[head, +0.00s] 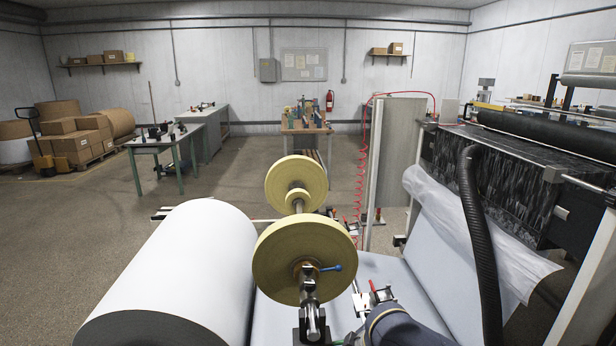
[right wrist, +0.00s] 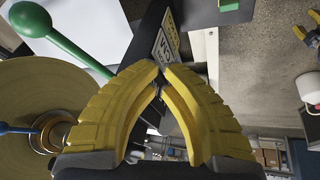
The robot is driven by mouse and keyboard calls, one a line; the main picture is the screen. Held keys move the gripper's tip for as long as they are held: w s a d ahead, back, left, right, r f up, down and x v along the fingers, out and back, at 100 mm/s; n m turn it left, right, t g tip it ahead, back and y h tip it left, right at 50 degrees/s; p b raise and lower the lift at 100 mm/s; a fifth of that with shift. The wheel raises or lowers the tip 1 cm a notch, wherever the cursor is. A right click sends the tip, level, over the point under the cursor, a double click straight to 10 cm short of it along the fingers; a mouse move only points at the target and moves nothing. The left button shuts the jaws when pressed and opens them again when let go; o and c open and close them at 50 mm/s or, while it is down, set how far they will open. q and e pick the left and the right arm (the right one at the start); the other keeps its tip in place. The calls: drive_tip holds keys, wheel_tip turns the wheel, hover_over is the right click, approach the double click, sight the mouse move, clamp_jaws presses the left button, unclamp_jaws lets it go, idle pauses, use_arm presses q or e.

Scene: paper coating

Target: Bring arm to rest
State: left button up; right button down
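My right gripper (right wrist: 160,72) has two yellow fingers whose tips meet in the right wrist view. It is shut, with nothing visible held between the fingers. It is close to a pale yellow disc (right wrist: 40,85) and a lever with a green handle (right wrist: 50,28). My left gripper does not show in the head view. Yellow finger-like tips (right wrist: 300,32) at the right edge of the right wrist view may belong to it, but they are small and cut off.
A large white paper roll (head: 185,265) lies left of two yellow discs (head: 298,262) on a shaft. A blue lever (head: 331,268) sticks out from the near disc. A black hose (head: 478,235) and machine frame stand at right. The floor (head: 60,225) at left is clear.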

drive_tip(key=s+a+f+t, duration=0.2)
drive_tip(key=s+f, duration=0.1)
drive_tip(key=s+d+f+m+t+h, duration=0.1)
drive_tip(key=s+d+f+m+h, duration=0.2)
drive_tip(key=s+d, duration=0.85)
drive_tip(key=s+d+f+m+t+h, duration=0.15)
drive_tip(key=s+d+m+h, duration=0.35)
drive_tip(key=s+d, duration=0.7)
drive_tip(key=s+a+f+g+y, duration=0.1)
drive_tip(key=a+f+g, duration=0.1)
drive_tip(key=f, duration=1.4)
drive_tip(key=a+f+g+y, duration=0.2)
drive_tip(key=f, duration=1.3)
drive_tip(key=s+f+m+g+y, duration=0.1)
drive_tip(key=s+f+m+g, duration=0.1)
drive_tip(key=s+f, duration=1.9)
drive_tip(key=shift+s+a+g, duration=0.25)
drive_tip(key=shift+s+g, duration=0.1)
drive_tip(key=shift+s, duration=0.15)
